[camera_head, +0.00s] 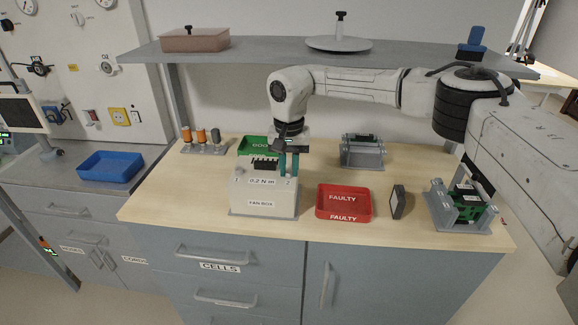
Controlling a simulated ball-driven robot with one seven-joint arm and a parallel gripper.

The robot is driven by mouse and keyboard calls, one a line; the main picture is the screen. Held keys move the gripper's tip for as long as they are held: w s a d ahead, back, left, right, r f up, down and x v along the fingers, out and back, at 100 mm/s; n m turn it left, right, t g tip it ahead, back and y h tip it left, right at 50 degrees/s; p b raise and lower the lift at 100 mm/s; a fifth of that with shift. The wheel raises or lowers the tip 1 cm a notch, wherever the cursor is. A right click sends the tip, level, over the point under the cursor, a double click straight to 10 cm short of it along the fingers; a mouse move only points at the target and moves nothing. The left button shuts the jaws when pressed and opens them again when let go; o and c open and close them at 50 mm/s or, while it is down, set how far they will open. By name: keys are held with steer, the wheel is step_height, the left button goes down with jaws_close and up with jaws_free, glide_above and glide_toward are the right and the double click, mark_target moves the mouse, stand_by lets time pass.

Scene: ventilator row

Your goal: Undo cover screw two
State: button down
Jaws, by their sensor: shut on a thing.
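The fan box (264,200) is a pale box on a grey base on the bench, marked "0.2 N m" and "FAN BOX", with corner numbers 1 and 2 in view. A dark ribbed part (265,163) shows on its top. My gripper (289,172) points down at the corner marked 2, its teal fingers close to the box top. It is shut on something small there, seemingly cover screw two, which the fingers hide.
A rack (204,149) with orange and grey handled tools stands at the back left. A green tray (252,146) lies behind the box. A red "FAULTY" tray (343,203), a dark upright block (398,202) and a grey stand with a green board (460,208) stand to the right. A shelf (330,52) hangs above.

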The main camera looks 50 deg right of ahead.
mark_target(288, 172)
steer(key=c, duration=1)
jaws_free()
step_height(288, 172, up, 11)
steer(key=b, duration=0.1)
steer(key=shift+f, duration=0.15)
